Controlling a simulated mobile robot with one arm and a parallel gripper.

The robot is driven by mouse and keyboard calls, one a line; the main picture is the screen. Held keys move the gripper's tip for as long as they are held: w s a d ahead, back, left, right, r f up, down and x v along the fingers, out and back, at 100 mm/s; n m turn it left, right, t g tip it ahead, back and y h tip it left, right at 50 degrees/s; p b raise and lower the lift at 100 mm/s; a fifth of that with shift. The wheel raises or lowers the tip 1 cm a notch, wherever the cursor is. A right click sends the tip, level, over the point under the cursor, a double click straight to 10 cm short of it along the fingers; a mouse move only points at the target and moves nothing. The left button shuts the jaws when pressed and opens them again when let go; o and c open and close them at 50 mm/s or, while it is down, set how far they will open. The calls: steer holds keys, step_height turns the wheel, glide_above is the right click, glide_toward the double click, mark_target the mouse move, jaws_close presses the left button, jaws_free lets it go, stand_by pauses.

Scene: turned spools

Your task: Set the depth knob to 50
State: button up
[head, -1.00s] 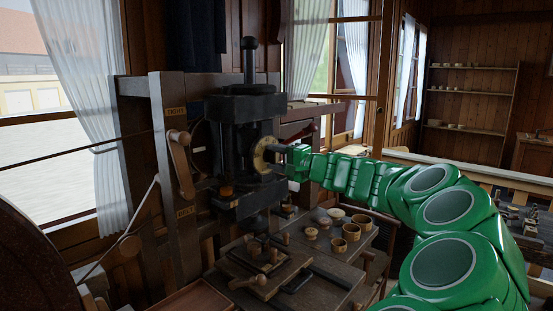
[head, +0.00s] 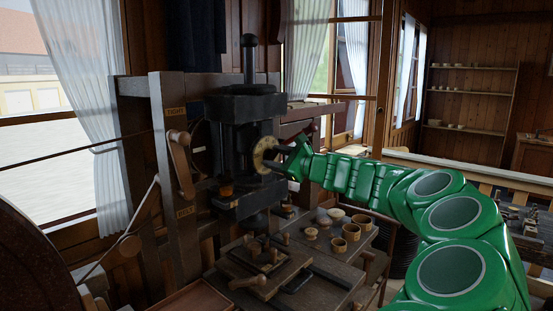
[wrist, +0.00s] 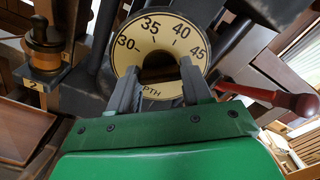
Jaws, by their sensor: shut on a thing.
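The depth dial (wrist: 158,28) is a round cream plate on the dark machine, marked 30, 35, 40 and 45 along its upper arc, with part of the word DEPTH below. It also shows side-on in the head view (head: 259,158). My gripper (wrist: 160,82) has its two grey fingers on either side of the dark knob (wrist: 158,66) at the dial's middle, and is shut on it. The fingers hide part of the plate's lower sides. No 50 mark shows. I cannot tell which number the knob points to. In the head view my gripper (head: 284,157) reaches the dial from the right.
A red-handled lever (wrist: 285,98) sticks out right of the dial. A brass-and-wood fitting (wrist: 45,48) stands at the left. In the head view, a bench (head: 330,266) below holds small wooden cups (head: 338,245). A wooden lever (head: 180,160) is on the frame at left.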

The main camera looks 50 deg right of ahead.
steer(key=m, duration=0.5)
steer(key=shift+f, duration=0.1)
steer(key=shift+m, duration=0.4)
steer(key=o, duration=1.1)
steer(key=shift+c, duration=0.2)
steer(key=shift+s, duration=0.1)
steer(key=s, duration=0.7)
steer(key=shift+s, duration=0.25)
